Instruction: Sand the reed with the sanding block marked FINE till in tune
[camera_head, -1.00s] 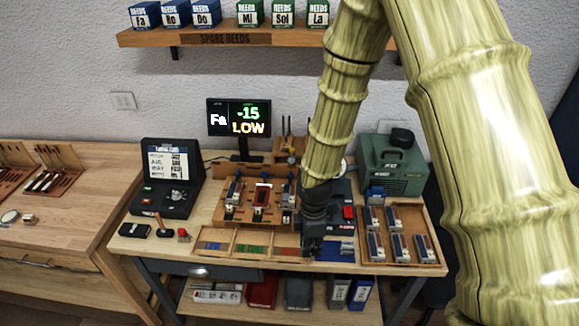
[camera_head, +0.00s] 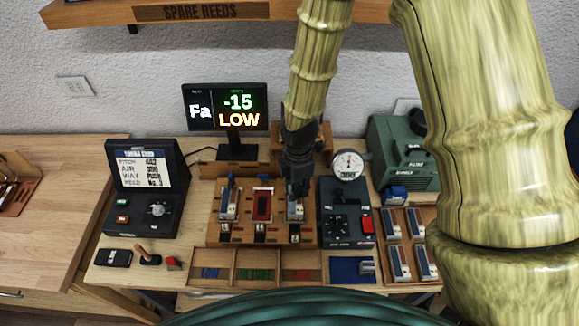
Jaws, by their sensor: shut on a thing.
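The display (camera_head: 225,107) reads Fa, -15, LOW. My gripper (camera_head: 297,190) points down at the right-hand slot of the wooden bench fixture (camera_head: 245,236). It is shut on a small grey block (camera_head: 296,209) there; I cannot read any mark on it, and the fingers hide its top. A similar grey and blue piece (camera_head: 228,205) stands in the left slot, and a red-framed piece (camera_head: 262,205) is in the middle. I cannot make out the word FINE or tell which piece is the reed being tuned.
Trays marked LOW (camera_head: 210,273) and IN TUNE (camera_head: 254,273) lie in front. A blue mat (camera_head: 345,270), a dial gauge (camera_head: 347,164), a rack of several blocks (camera_head: 406,212) and a green machine (camera_head: 395,150) are to the right. A tuning console (camera_head: 148,190) stands left.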

